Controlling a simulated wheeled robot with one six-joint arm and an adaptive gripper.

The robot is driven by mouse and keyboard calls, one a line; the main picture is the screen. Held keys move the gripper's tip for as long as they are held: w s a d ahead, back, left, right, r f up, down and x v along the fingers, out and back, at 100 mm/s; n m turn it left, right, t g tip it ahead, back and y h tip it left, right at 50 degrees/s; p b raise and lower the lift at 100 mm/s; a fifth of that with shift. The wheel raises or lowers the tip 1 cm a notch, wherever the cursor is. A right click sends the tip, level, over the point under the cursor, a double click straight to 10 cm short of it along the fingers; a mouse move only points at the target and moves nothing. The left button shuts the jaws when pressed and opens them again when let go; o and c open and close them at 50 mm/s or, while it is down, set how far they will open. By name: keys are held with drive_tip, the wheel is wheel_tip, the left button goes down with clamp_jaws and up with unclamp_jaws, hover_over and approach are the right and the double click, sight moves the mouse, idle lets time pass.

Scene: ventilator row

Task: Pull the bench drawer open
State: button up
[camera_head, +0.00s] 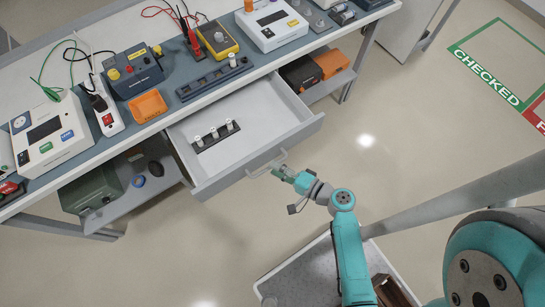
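The bench drawer (257,113) is pulled well out from under the bench top. Its inside is in view and holds a dark strip with several small white cylinders (214,134). A light bar handle (267,165) sticks out from the middle of the drawer's front. My gripper (282,171) is at this handle, in front of the drawer face. The gripper is small in the picture, and its fingers overlap the handle, so I cannot tell whether they are closed around it.
Boxes stand on the lower shelf, including a green case (90,190). The floor (400,130) to the right of the drawer is clear.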

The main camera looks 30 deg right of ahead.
drive_tip(key=v, duration=0.4)
drive_tip(key=shift+s+d+r, duration=0.1)
drive_tip(key=shift+s+d, duration=0.05)
drive_tip(key=shift+s, duration=0.2)
idle(0.5)
